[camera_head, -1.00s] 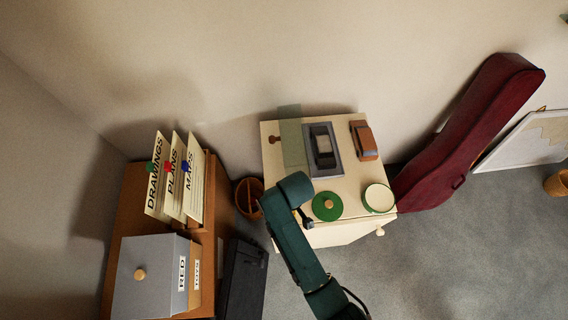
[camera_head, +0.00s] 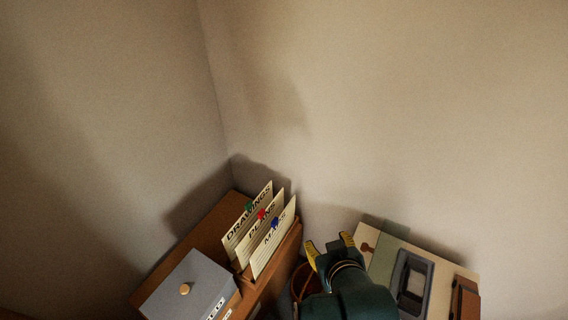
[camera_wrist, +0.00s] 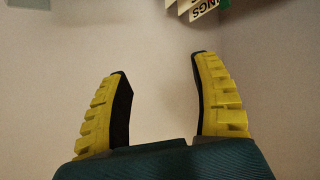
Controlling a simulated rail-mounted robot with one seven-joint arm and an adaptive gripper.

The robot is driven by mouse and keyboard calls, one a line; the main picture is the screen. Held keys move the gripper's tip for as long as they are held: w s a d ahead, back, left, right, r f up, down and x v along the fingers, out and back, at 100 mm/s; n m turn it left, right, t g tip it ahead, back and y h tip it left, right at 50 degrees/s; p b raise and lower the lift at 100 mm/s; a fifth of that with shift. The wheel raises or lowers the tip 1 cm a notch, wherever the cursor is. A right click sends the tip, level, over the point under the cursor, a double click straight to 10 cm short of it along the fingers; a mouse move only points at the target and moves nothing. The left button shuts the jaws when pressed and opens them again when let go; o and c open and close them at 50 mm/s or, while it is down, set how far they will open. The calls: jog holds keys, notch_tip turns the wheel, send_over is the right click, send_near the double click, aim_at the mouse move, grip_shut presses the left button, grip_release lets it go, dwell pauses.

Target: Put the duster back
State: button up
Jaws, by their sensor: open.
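My gripper (camera_head: 329,243) has yellow ridged fingers. It is open and empty, raised in front of the pale wall beside the card holder. The wrist view shows my gripper (camera_wrist: 158,68) with its fingers spread and only bare wall between them. No thing is clearly recognisable as the duster. On the cream cabinet top lie a dark grey tray with a dark, light-topped block (camera_head: 413,284) and a brown block-like object (camera_head: 465,299). I cannot tell whether either is the duster. Both are to the right of my gripper and apart from it.
A brown wooden unit (camera_head: 205,245) at left holds upright cards (camera_head: 261,228) marked DRAWINGS, PLANS and MAPS, and a grey box (camera_head: 190,288) with a round knob. A round brown container (camera_head: 305,283) is partly hidden by my arm. A grey-green strip (camera_head: 388,240) crosses the cabinet top (camera_head: 440,266).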

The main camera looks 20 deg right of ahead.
jog(key=w+a+r+t, duration=0.1)
jog(key=a+r+t, duration=0.2)
jog(key=r, duration=0.6)
jog(key=w+a+r+t, duration=0.1)
jog(key=a+r+t, duration=0.3)
jog(key=r, duration=0.6)
jog(key=s+a+r+t+y, duration=0.1)
jog(key=s+a+r+t, duration=0.1)
jog(key=r, duration=0.5)
jog(key=s+a+r+t+y, duration=0.1)
jog(key=s+a+r+t, duration=0.2)
jog(key=r, duration=0.3)
jog(key=shift+s+a+r, duration=0.15)
jog(key=shift+s+r, duration=0.25)
jog(key=shift+s, duration=0.2)
